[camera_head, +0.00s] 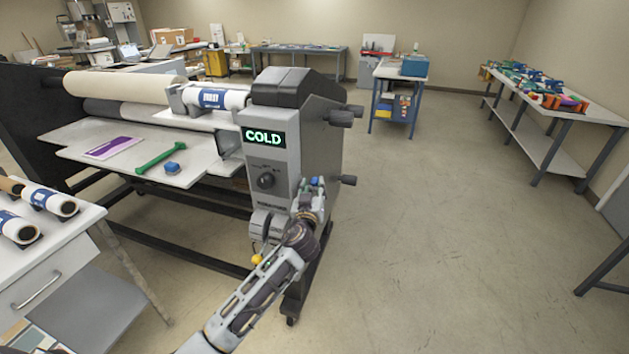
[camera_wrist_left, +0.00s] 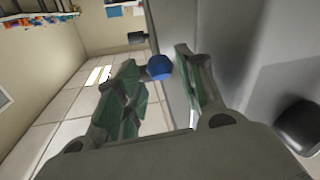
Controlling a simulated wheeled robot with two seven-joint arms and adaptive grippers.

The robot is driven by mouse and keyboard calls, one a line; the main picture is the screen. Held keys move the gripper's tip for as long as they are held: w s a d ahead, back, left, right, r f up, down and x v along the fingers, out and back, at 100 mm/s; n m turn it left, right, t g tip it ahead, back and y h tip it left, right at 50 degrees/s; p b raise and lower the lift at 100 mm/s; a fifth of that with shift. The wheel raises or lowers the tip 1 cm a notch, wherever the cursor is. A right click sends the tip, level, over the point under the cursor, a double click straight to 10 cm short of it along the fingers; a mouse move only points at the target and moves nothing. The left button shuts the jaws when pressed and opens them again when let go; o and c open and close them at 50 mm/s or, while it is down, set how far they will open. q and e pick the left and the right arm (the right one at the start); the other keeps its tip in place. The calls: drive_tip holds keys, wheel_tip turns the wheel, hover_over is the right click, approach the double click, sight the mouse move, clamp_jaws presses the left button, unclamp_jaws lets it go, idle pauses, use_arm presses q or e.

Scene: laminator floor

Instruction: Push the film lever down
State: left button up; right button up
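The laminator (camera_head: 265,200) stands at centre, with a grey control housing, a green COLD display and a black dial. A blue ball knob (camera_wrist_left: 159,67) shows in the left wrist view beside the grey housing. It lies between or just beyond the fingertips of my left gripper (camera_wrist_left: 157,58); contact cannot be told. My left gripper is open, its two greenish fingers apart. In the head view my left gripper (camera_head: 311,193) is at the housing's right front edge, where the lever's shaft is mostly hidden. A yellow ball knob (camera_head: 256,259) shows lower on the housing. My right gripper is not in view.
Black knobs (camera_head: 342,117) stick out on the housing's right side. A side table (camera_head: 75,245) with film rolls stands at left. The floor (camera_head: 430,230) at right is clear.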

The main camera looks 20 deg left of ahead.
sight(314, 184)
use_arm(q)
drive_tip(key=shift+w+a+p, duration=0.15)
drive_tip(key=shift+w+p, duration=0.05)
drive_tip(key=shift+w, duration=0.75)
drive_tip(key=shift+w+a+p, duration=0.15)
drive_tip(key=shift+w, duration=0.75)
clamp_jaws()
